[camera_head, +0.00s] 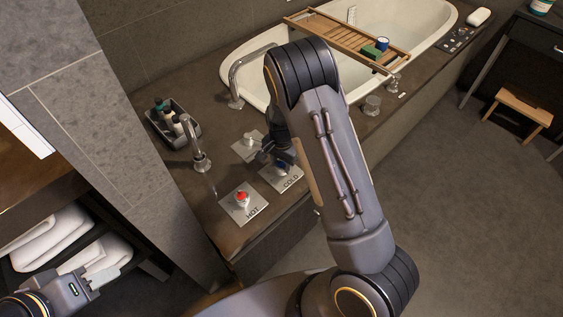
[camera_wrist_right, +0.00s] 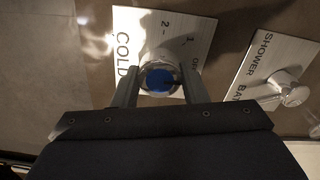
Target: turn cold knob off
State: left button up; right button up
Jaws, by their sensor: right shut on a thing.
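In the head view the COLD plate (camera_head: 291,181) is at the counter's front edge, with the blue knob (camera_head: 282,168) partly behind my gripper. My right gripper (camera_wrist_right: 157,90) is shut on the knob, one finger on each side; it also shows in the head view (camera_head: 274,160). Which mark the knob points to cannot be told. My left gripper (camera_head: 108,268) is at the lower left, away from the knobs.
The red-capped hot knob (camera_head: 241,199) is left of the cold one. A SHOWER/BATH knob (camera_wrist_right: 288,90) is close on the right in the wrist view. A faucet (camera_head: 198,150), a bottle caddy (camera_head: 172,122) and the bathtub (camera_head: 245,55) are behind.

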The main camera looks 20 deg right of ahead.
aim_at(282, 164)
dwell(0.5)
jog(key=o, duration=1)
jog(key=shift+r, duration=0.1)
notch_tip(282, 164, up, 8)
jog(key=shift+f+p, duration=0.2)
jog(key=shift+p, duration=0.4)
